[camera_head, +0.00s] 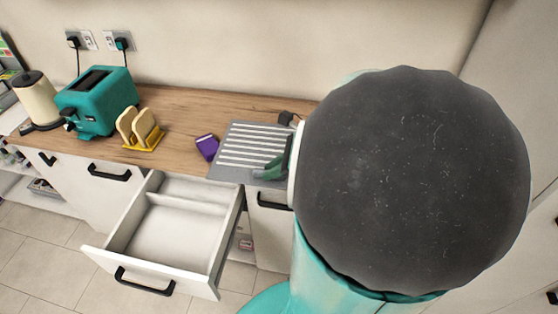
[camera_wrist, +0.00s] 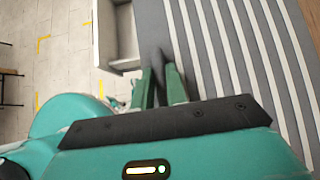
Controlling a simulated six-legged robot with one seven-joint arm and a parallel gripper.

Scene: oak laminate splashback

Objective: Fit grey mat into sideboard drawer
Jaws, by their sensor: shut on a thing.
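The grey mat (camera_head: 232,158) with white stripes lies flat at the front edge of the wooden counter, to the right of the purple item. In the wrist view the striped mat (camera_wrist: 230,50) fills the right side. My gripper (camera_head: 272,169) is shut on the mat's front right edge; its green fingertips also show in the wrist view (camera_wrist: 160,82). The sideboard drawer (camera_head: 165,238) is pulled out, white and empty, below and left of the mat. A divider splits it into a narrow rear and a larger front compartment. My arm hides the counter's right part.
A teal toaster (camera_head: 98,102), a cream kettle (camera_head: 37,98) and a yellow toast rack (camera_head: 143,140) with toast stand at the left on the counter. A purple packet (camera_head: 207,147) lies close left of the mat. The tiled floor before the drawer is clear.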

